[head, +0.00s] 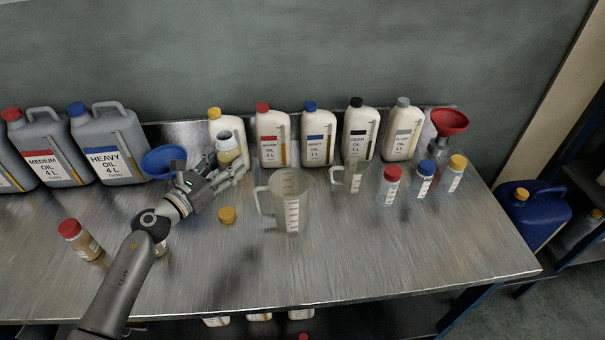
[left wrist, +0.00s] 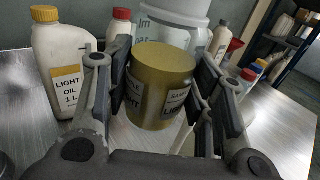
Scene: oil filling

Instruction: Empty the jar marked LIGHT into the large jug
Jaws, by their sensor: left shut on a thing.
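My left gripper (head: 232,172) is shut around the jar marked LIGHT (head: 228,151), which has a pale grey rim and yellowish contents. It holds the jar above the table, left of the large jug. In the left wrist view the golden jar (left wrist: 160,85) sits between the two fingers (left wrist: 160,90), with part of its LIGHT label readable. The large clear jug (head: 290,203) stands upright on the table with its handle to the left; it also shows behind the jar in the left wrist view (left wrist: 175,30). My right gripper is not in view.
A yellow cap (head: 227,215) lies on the metal table (head: 330,265). A smaller jug (head: 352,178) and several capped jars, one red-capped (head: 389,187), stand to the right. White oil bottles (head: 318,137) line the back. A blue funnel (head: 164,161) is left of my gripper. The table's front is mostly clear.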

